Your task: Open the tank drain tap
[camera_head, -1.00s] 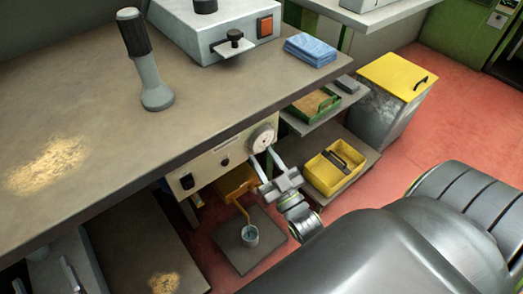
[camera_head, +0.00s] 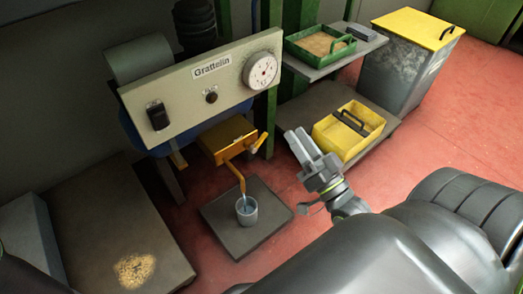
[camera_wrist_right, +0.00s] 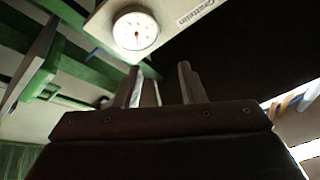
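The orange tank (camera_head: 226,136) sits under the front panel in the head view. Its orange drain pipe (camera_head: 236,172) slopes down into a grey cup (camera_head: 247,210) that holds something bluish. A small orange tap handle (camera_head: 258,143) sticks out at the tank's right side. My right gripper (camera_head: 303,136) is to the right of the tap handle, apart from it, fingers pointing up and left. In the right wrist view, its two fingers (camera_wrist_right: 160,82) stand apart with a gap between them, and I see nothing clearly held. My left gripper is not in view.
The cup stands on a dark floor plate (camera_head: 217,217). Above the tank is the panel (camera_head: 180,102) with a dial (camera_head: 261,70), which also shows in the wrist view (camera_wrist_right: 135,30). A yellow crate (camera_head: 330,143) stands behind my right gripper on a low shelf.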

